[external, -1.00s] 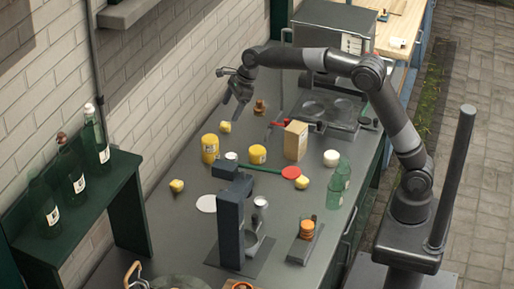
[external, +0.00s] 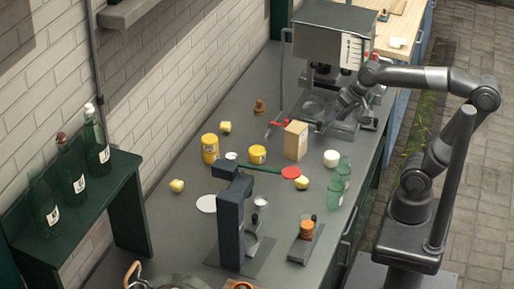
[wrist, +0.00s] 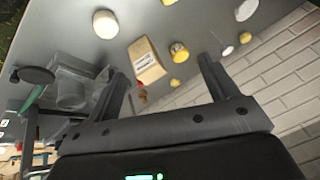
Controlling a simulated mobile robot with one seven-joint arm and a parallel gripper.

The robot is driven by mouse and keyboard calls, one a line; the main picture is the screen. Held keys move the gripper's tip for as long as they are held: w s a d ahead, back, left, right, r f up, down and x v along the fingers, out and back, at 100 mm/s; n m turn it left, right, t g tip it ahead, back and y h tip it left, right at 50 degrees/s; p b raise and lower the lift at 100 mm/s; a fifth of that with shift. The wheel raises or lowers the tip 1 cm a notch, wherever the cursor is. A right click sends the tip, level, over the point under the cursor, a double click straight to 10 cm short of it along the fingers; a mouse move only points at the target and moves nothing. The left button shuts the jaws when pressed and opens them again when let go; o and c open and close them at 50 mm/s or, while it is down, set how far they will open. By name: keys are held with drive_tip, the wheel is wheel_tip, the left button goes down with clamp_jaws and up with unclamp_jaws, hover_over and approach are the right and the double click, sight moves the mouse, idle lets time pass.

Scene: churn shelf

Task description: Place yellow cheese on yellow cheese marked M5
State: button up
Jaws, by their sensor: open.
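A tall yellow cylinder with a pale label (external: 210,149) stands on the grey counter left of the middle in the external view. A shorter yellow cylinder (external: 257,155) stands to its right. Both look like yellow cheeses, but I cannot read an M5 mark. My gripper (external: 347,98) is above the far right of the counter, by the grey machine, well away from both cylinders. In the wrist view its two fingers (wrist: 163,72) are spread apart with nothing held.
Small yellow pieces (external: 177,186) lie about. A dark upright stand (external: 231,225), green bottles (external: 338,185) and a grey machine (external: 330,55) are obstacles.

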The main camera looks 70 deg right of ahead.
drive_tip(key=s+f+n, duration=0.4)
drive_tip(key=s, duration=0.2)
drive_tip(key=shift+s+d+n+h, duration=0.2)
drive_tip(key=shift+s+n+h, duration=0.2)
